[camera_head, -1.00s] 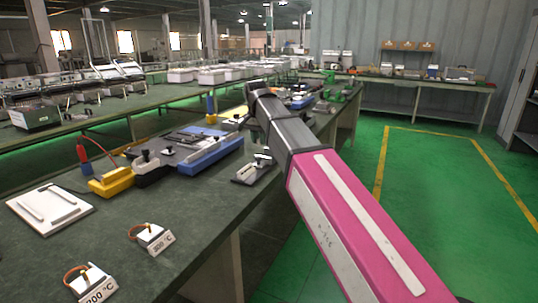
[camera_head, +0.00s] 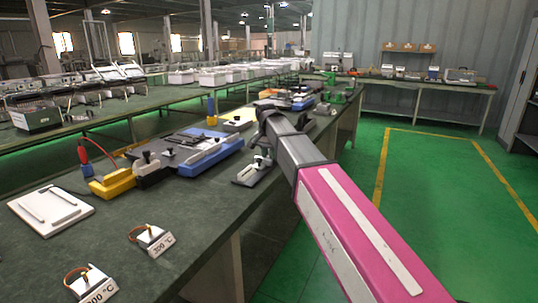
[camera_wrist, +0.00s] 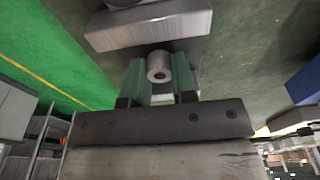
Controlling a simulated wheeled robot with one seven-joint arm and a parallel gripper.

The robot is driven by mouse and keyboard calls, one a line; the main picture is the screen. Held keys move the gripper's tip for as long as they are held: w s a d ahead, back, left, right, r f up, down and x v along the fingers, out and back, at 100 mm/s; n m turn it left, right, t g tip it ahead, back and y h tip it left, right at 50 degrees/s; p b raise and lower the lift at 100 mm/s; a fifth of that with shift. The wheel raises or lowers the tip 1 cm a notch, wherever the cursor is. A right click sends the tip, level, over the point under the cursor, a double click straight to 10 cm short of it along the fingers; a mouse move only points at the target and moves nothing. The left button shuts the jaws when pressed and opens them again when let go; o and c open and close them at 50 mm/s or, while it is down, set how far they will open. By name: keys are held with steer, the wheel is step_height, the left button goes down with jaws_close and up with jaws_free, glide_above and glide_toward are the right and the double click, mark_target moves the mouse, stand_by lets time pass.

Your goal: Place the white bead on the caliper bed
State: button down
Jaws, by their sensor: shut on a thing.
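The white bead (camera_wrist: 159,67), a short pale cylinder with a hole through it, is between the two greenish fingers of my gripper (camera_wrist: 158,82) in the wrist view. My gripper is shut on it. A grey metal block (camera_wrist: 150,27) lies just beyond the bead, seemingly part of the caliper; whether they touch I cannot tell. In the head view the small metal caliper (camera_head: 252,171) stands near the bench's right edge, with my gripper's end close above and behind it. The bead cannot be made out in the head view.
The dark green bench (camera_head: 190,205) holds a blue device (camera_head: 215,153), a yellow block (camera_head: 112,187) with a red-handled lead, a white tray (camera_head: 52,208) and temperature-labelled stands (camera_head: 152,238). Bare bench lies in front of the caliper. Green floor is open to the right.

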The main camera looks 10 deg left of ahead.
steer(key=shift+f, duration=0.15)
steer(key=c, duration=0.9)
jaws_free()
steer(key=shift+c, duration=0.2)
step_height(320, 180, up, 12)
steer(key=s, duration=0.1)
steer(key=shift+s+a, duration=0.15)
steer(key=shift+a, duration=0.1)
